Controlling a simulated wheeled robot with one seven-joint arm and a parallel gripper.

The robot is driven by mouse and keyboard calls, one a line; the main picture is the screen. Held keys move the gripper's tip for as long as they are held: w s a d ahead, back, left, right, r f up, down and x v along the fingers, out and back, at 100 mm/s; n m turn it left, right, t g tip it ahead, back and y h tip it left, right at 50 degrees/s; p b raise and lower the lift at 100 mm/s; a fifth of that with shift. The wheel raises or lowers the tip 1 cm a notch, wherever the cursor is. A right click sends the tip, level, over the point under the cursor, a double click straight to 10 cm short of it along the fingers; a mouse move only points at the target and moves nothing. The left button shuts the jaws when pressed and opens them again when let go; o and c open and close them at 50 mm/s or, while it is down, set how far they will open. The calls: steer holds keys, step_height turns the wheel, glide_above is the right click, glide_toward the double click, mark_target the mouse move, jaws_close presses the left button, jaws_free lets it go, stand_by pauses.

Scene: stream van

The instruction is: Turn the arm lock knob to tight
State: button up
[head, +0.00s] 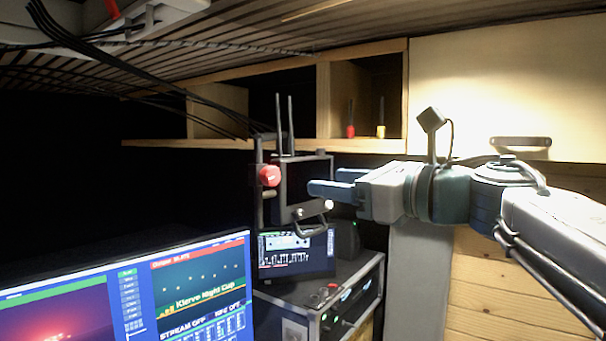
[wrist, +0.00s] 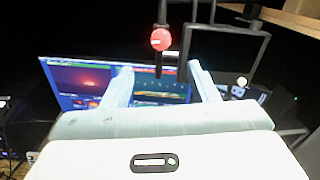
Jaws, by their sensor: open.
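The red arm lock knob (head: 270,176) sits on a dark upright arm in the middle of the head view. It also shows in the wrist view (wrist: 161,39), with a pale mark on its face. My gripper (head: 322,189) comes in from the right with its two blue-grey fingers apart and nothing between them. In the wrist view my gripper (wrist: 158,78) points toward the knob, which lies beyond the fingertips. The fingers do not touch the knob. Whether the knob is tight or loose I cannot tell.
A dark frame with antennas (head: 305,178) stands beside the knob, close to my fingers. A large monitor (head: 130,295) fills the lower left. A small screen (head: 297,253) sits on an equipment rack (head: 352,290) below. Wooden shelves (head: 220,105) and a cabinet (head: 500,75) hang above.

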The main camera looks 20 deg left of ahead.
mark_target(275, 175)
steer(key=p+x, duration=0.4)
steer(key=x, duration=0.8)
steer(key=shift+w+a, duration=0.2)
steer(key=shift+a, duration=0.15)
steer(key=c, duration=1)
